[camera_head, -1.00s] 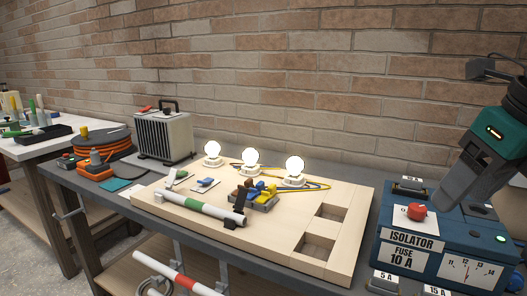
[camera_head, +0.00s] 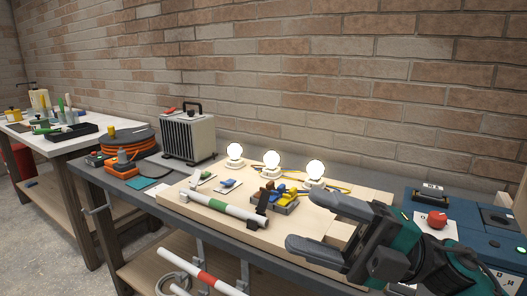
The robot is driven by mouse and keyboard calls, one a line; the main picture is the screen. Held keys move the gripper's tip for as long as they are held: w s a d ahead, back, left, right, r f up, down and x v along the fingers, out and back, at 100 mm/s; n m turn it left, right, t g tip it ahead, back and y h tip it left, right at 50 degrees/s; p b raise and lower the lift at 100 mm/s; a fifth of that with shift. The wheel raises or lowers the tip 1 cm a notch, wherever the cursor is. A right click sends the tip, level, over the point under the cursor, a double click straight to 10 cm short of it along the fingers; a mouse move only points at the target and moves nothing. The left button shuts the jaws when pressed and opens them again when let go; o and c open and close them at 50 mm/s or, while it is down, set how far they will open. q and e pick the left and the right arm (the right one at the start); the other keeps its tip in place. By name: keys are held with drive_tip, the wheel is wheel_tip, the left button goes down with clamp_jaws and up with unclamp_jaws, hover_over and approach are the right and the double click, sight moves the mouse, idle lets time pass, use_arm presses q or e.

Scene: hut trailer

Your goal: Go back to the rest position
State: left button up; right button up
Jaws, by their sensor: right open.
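My right gripper (camera_head: 312,228) reaches in from the lower right, with its two dark grey fingers apart and nothing between them. It is in front of the right part of the wooden board (camera_head: 178,210) and hides the cut-outs there. The board lies on the grey workbench (camera_head: 90,180). It bears three lit bulbs (camera_head: 272,159), a cluster of coloured connectors (camera_head: 277,197) and a white tube with a green band (camera_head: 222,208). The blue isolator box (camera_head: 480,222) with a red button (camera_head: 437,219) stands at right, partly hidden by my right arm. My left gripper is not in view.
A grey heater (camera_head: 188,136) and an orange cable reel (camera_head: 112,143) stand at the bench's left. A white side table (camera_head: 60,137) with tools is farther left. A red-and-white tube (camera_head: 205,279) is below the bench edge. A brick wall closes off the back.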

drive_tip(key=w+d+f+m+t+h, duration=0.25)
drive_tip(key=f+m+t+h, duration=0.35)
drive_tip(key=m, duration=0.3)
drive_tip(key=w+d+f+m+t+h+p, duration=0.1)
drive_tip(key=d+f+m+t+h, duration=0.3)
drive_tip(key=f+m, duration=0.45)
drive_tip(key=w+d+f+m+t+h, duration=0.2)
drive_tip(key=f+m+t+h, duration=0.3)
drive_tip(key=f+m+t, duration=0.3)
drive_tip(key=s+d+f+m+g+h, duration=0.1)
drive_tip(key=s+f+m+g+h, duration=0.1)
drive_tip(key=s+f, duration=0.4)
drive_tip(key=s+d+f+m+g+h, duration=0.1)
drive_tip(key=s+f+m+g+h, duration=0.2)
drive_tip(key=s+f+g, duration=0.3)
wheel_tip(320, 180, down, 6)
drive_tip(key=shift+s+d+r+m+p, duration=0.2)
drive_tip(key=shift+s+m+p, duration=0.1)
drive_tip(key=shift+m, duration=0.55)
